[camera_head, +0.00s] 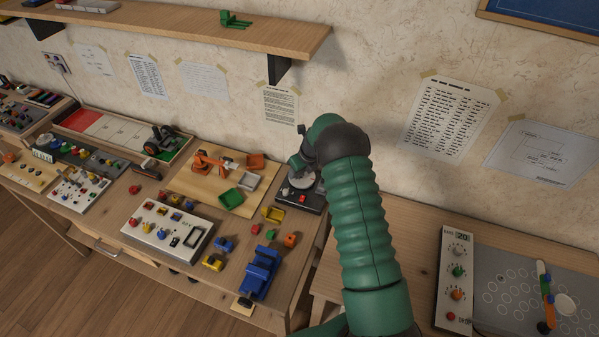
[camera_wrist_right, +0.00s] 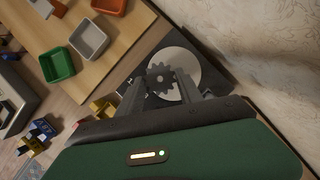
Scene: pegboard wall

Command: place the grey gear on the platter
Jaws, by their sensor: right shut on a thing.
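My right gripper (camera_wrist_right: 160,84) is shut on the grey gear (camera_wrist_right: 160,77), a dark toothed disc between its two fingers. In the right wrist view the gear overlaps the left part of the platter (camera_wrist_right: 188,65), a round pale disc on a dark base. I cannot tell whether the gear touches the platter or is held above it. In the head view the right gripper (camera_head: 297,163) is over the platter (camera_head: 302,183) near the wall, and the gear is not clearly visible. My left gripper is not in view.
A wooden board with a green bin (camera_head: 231,198), a white bin and an orange bin lies left of the platter's base (camera_head: 312,199). A blue toy truck (camera_head: 260,271) and small coloured blocks are nearer. A control panel (camera_head: 457,275) stands at right. The wall is close behind.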

